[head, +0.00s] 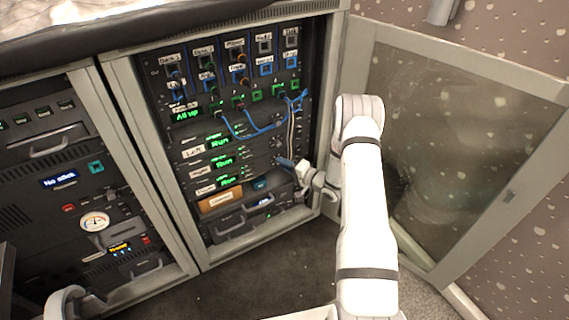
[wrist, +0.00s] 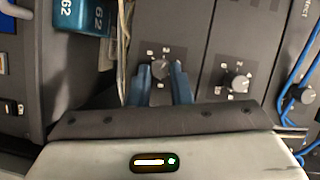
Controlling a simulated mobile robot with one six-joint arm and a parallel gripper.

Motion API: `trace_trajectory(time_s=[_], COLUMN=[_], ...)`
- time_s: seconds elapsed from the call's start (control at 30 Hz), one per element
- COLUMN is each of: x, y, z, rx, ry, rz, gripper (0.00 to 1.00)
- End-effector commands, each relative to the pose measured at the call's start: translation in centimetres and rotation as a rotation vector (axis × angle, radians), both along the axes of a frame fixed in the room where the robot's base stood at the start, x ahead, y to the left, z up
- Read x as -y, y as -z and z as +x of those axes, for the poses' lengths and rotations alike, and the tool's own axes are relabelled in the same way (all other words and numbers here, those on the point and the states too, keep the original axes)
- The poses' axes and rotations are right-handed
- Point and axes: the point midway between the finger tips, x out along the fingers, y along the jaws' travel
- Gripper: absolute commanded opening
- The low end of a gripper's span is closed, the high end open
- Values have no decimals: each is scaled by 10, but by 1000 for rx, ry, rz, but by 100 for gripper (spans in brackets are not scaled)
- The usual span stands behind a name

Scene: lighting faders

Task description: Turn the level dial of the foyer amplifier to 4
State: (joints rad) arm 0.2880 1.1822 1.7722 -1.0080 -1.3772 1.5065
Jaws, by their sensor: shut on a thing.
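The foyer amplifier (head: 205,189) is the lowest of several amplifier panels in the open rack, with a green "Run" display. Its label is small and hard to read. My gripper (head: 284,162) is at the right end of the amplifier panels in the head view and hides the dial there. In the wrist view, the blue fingers of my gripper (wrist: 161,84) are shut on a dark round dial (wrist: 160,67), one finger on each side. Scale marks show around the dial, but its pointer and numbers are too small to read surely.
A neighbouring dial (wrist: 238,83) sits just right of the held one in the wrist view, with blue cables (wrist: 295,75) farther right. An open glass door (head: 460,130) stands right of my arm. An orange box (head: 220,199) lies below the amplifiers.

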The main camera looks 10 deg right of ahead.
Motion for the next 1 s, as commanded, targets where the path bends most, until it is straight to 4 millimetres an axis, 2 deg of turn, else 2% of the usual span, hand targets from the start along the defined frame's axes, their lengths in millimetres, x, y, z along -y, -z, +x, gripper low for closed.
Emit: trace_trajectory(time_s=[0.5, 1.0], x=[3, 3], y=[6, 6], z=[1, 2], rx=[-126, -167], ry=[9, 9], rz=[396, 527], gripper=[0, 0])
